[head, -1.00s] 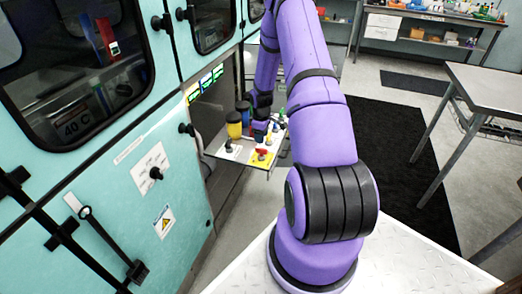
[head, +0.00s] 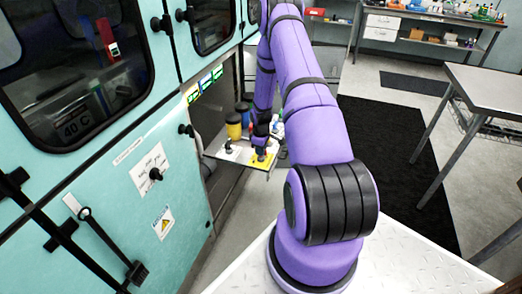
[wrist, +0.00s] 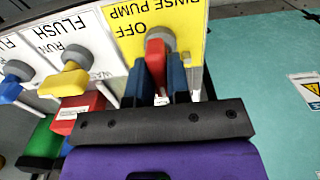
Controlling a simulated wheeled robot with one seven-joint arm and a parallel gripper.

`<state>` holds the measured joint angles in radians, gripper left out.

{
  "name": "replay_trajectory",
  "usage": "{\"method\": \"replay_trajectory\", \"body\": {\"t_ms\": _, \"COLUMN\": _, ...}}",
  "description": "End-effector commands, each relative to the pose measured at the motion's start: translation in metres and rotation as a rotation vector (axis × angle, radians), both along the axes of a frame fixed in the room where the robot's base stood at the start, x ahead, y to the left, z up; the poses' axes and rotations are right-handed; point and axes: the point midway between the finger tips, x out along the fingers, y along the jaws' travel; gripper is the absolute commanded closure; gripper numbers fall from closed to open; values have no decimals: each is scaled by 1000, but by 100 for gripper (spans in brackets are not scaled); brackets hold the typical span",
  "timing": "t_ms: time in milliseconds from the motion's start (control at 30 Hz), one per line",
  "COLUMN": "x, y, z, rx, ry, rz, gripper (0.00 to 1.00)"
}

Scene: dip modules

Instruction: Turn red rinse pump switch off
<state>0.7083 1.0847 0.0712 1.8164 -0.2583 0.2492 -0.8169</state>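The red rinse pump switch (wrist: 155,55) sits on a grey round base on a yellow plate (wrist: 120,38) in the wrist view. The plate reads "RINSE PUMP" and "OFF", upside down in this view. The blue fingers of my gripper (wrist: 161,82) stand one on each side of the red handle, close against it. The handle's lower part is hidden between the fingers. In the head view my gripper (head: 259,152) is down at the yellow plate (head: 262,162) on the small shelf panel, and it hides the red switch there.
A yellow switch (wrist: 65,82) and a blue switch (wrist: 12,86) stand left of the red one on white "FLUSH" plates. A red block (wrist: 85,112) and a green block (wrist: 42,140) lie below them. The teal cabinet (head: 120,175) is left of my arm.

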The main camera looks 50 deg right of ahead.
Motion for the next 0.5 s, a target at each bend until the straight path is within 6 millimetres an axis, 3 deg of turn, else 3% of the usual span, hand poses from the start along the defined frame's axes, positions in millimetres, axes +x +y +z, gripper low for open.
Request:
{"method": "replay_trajectory", "body": {"t_ms": 67, "x": 0, "y": 0, "z": 0, "rx": 0, "ry": 0, "rz": 0, "gripper": 100}}
{"method": "replay_trajectory", "body": {"t_ms": 500, "x": 0, "y": 0, "z": 0, "rx": 0, "ry": 0, "rz": -69, "gripper": 100}}
